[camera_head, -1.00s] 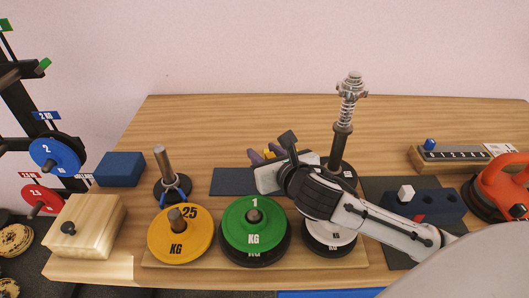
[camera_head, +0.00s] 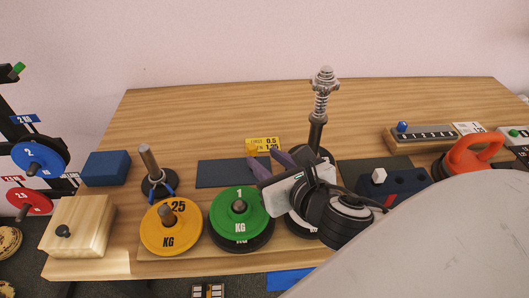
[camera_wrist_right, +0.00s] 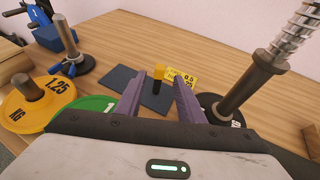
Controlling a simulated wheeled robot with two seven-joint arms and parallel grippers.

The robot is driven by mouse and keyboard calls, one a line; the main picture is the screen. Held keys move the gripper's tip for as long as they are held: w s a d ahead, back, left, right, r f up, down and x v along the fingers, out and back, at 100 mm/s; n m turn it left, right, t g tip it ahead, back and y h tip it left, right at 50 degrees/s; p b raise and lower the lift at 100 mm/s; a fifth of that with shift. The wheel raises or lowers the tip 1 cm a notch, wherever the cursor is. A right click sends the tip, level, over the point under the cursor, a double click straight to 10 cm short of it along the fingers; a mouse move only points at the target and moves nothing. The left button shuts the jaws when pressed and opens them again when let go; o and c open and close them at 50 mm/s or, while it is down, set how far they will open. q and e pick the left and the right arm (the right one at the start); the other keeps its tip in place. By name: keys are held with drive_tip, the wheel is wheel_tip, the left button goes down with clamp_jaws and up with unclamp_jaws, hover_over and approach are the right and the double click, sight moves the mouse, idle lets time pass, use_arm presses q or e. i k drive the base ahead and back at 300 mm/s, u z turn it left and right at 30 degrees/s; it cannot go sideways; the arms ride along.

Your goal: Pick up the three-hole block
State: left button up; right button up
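The dark blue block with round holes (camera_head: 410,182) lies on a dark mat at the right in the head view. My right gripper (camera_head: 267,161) is open and empty, well left of the block, above a dark mat (camera_head: 222,174). In the right wrist view its purple fingers (camera_wrist_right: 160,78) are apart, with a yellow-topped black peg (camera_wrist_right: 159,72) beyond them. My left gripper is not in view.
A tall spring-topped post (camera_head: 321,105) stands just right of my gripper. Green (camera_head: 226,210) and yellow (camera_head: 158,231) weight plates lie in front. An orange-handled weight (camera_head: 472,155) and a slotted wooden holder (camera_head: 393,144) are near the block. The table's back is clear.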

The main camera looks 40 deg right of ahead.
sight(399, 185)
drive_tip(key=z, duration=0.15)
drive_tip(key=k, duration=0.2)
drive_tip(key=z, duration=1.05)
drive_tip(key=k, duration=1.15)
drive_tip(key=z, duration=0.9)
drive_tip(key=i, duration=1.05)
drive_tip(key=u, duration=0.55)
